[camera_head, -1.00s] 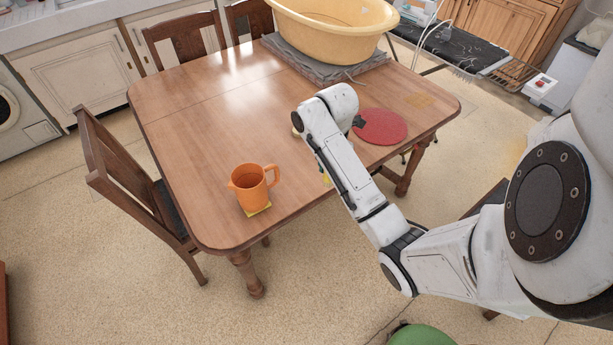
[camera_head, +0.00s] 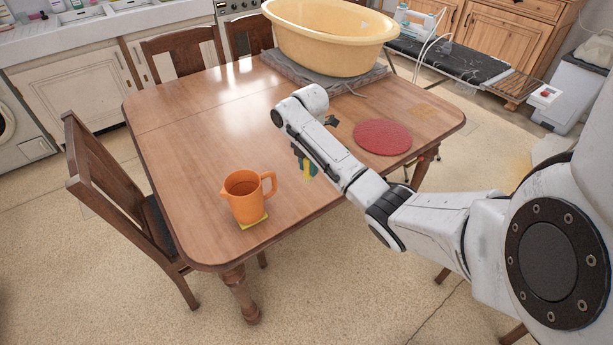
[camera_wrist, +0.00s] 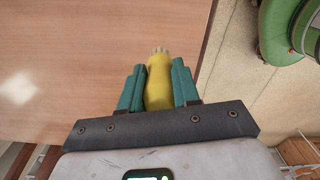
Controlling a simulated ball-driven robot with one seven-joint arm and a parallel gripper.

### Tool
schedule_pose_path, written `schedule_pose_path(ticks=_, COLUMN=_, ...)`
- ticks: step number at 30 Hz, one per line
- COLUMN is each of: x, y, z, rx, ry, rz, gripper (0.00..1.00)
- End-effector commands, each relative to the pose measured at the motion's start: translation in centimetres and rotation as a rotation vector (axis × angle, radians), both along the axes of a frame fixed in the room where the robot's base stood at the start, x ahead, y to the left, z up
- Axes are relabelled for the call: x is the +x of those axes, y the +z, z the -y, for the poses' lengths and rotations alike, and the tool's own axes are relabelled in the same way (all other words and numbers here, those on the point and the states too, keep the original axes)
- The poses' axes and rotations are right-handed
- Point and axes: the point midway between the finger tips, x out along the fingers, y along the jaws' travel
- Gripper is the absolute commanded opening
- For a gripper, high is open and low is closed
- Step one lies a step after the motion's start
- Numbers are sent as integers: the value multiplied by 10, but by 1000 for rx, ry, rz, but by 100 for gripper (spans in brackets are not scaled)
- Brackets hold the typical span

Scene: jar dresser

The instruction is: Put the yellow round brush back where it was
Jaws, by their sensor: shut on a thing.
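The yellow round brush (camera_wrist: 158,85) is between the two teal fingers of my gripper (camera_wrist: 158,88) in the wrist view, with its pale bristle end pointing away from the palm. My gripper is shut on it. In the head view my gripper (camera_head: 306,166) is partly hidden behind my arm, over the near edge of the wooden table (camera_head: 190,135). A bit of yellow shows by the teal fingers there. I cannot tell from these views whether the brush touches the table.
An orange jug (camera_head: 246,198) stands on a yellow pad (camera_head: 253,221) near the table's front left. A red round mat (camera_head: 383,137) lies right of my arm. A large yellow tub (camera_head: 328,40) stands on a grey cloth (camera_head: 285,66) at the back. The table's left middle is clear.

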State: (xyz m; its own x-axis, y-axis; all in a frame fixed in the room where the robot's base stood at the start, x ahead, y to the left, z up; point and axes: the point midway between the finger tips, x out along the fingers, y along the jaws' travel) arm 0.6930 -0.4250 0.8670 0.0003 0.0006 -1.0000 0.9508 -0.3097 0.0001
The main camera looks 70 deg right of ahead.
Motion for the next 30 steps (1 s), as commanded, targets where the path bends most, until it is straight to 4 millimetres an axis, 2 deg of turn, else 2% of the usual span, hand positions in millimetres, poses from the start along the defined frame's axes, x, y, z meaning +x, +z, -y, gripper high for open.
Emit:
schedule_pose_path(ticks=8, x=10, y=-16, z=8, rx=-1, ry=2, rz=-1, gripper=0)
schedule_pose_path(ticks=15, x=11, y=-44, z=8, rx=1, ry=1, rz=-2, gripper=0)
schedule_pose_path(ticks=27, x=11, y=-51, z=8, rx=0, ry=1, rz=-1, gripper=0)
schedule_pose_path(ticks=28, x=11, y=-50, z=8, rx=0, ry=1, rz=-1, gripper=34)
schedule_pose_path(ticks=30, x=11, y=-50, z=8, rx=0, ry=1, rz=-1, gripper=41)
